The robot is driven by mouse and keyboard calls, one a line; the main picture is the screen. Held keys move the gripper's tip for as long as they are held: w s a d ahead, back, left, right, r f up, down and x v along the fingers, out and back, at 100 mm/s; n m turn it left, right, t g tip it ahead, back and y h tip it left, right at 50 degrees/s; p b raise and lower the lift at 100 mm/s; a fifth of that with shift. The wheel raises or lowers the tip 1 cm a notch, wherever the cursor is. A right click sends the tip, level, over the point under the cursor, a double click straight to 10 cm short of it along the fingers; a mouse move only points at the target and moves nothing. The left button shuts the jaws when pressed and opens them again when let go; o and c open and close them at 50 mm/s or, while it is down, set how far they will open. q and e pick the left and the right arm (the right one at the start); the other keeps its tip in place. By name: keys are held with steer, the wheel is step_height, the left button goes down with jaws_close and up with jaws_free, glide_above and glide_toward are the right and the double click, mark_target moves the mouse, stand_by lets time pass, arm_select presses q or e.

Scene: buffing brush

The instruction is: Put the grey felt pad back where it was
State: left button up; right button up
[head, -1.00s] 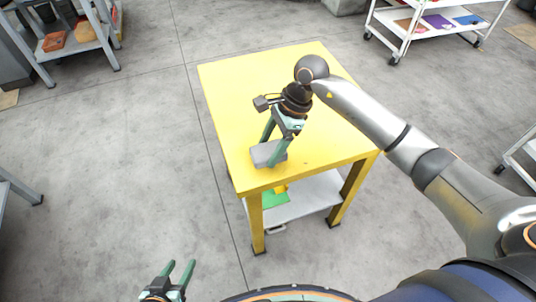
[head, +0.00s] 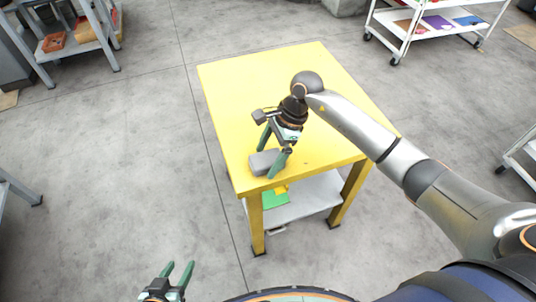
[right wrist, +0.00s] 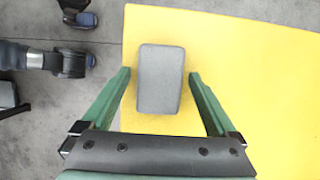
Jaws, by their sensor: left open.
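The grey felt pad (head: 264,162) is a small rounded block at the front left corner of the yellow table (head: 330,75). It also shows in the right wrist view (right wrist: 160,80), between my fingers, with a narrow yellow gap on each side. My right gripper (head: 269,163) points down at the pad, one finger on either side of it; its fingers look open and apart from the pad (right wrist: 160,74). The near finger hides part of the pad in the head view. My left gripper (head: 179,270) is open and empty, low over the floor, away from the table.
The rest of the yellow tabletop is bare. The table's lower shelf (head: 305,202) holds a green item (head: 273,201). A grey shelf unit with an orange bin (head: 54,42) stands at the far left, and a white cart (head: 415,30) at the back right.

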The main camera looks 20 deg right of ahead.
steer(key=shift+r, duration=0.2)
steer(key=p+v, duration=0.1)
steer(key=v, duration=1.1)
